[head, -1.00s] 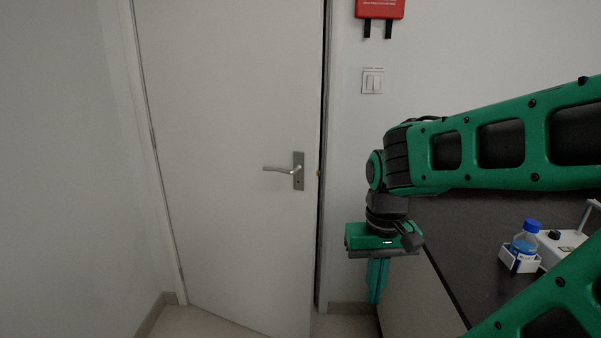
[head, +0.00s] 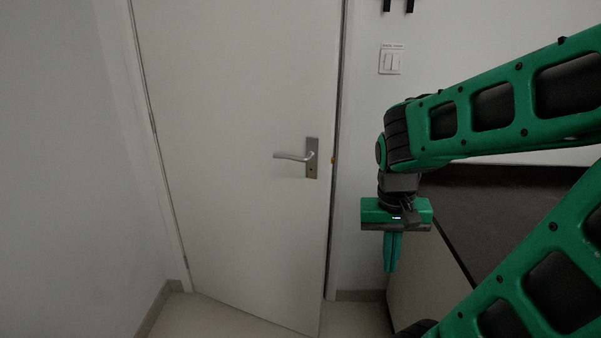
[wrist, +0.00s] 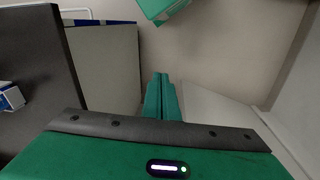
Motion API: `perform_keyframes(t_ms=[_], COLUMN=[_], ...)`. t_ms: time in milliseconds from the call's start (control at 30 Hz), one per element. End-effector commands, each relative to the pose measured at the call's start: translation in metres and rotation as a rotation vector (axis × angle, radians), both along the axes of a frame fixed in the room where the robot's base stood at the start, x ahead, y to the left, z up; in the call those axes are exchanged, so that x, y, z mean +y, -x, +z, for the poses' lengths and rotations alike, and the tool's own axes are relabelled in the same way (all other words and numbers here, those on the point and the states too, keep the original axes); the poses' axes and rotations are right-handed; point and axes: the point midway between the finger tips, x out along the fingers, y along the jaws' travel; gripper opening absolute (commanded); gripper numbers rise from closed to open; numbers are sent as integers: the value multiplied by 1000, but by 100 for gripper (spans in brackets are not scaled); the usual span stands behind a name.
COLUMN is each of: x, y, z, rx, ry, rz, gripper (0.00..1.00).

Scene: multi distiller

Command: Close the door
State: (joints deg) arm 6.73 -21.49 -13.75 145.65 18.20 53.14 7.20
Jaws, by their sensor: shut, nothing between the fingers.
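The door (head: 235,120) is a plain white panel and stands slightly ajar. Its right edge sits a little out from the frame, with a narrow dark gap and the latch showing. Its bottom edge slants toward me on the right. The silver lever handle (head: 296,157) is near that right edge. My gripper (head: 391,268) points down, to the right of the door and lower than the handle. It appears apart from the door. Its green fingers are together and empty, and they also show in the wrist view (wrist: 161,80).
A dark-topped bench (head: 500,215) stands close at the right, beside and behind my arm. A light switch (head: 391,59) is on the wall right of the door. A wall (head: 60,150) closes off the left. Floor (head: 220,318) is clear in front of the door.

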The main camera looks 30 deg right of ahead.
Motion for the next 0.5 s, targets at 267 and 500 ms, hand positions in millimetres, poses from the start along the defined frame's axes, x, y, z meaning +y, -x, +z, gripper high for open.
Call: perform_keyframes(t_ms=[267, 500], x=[-47, -72], y=[-69, -138], z=[-28, -33], rx=[-21, -171], ry=[310, 622], rz=[-239, -347], gripper=[0, 0])
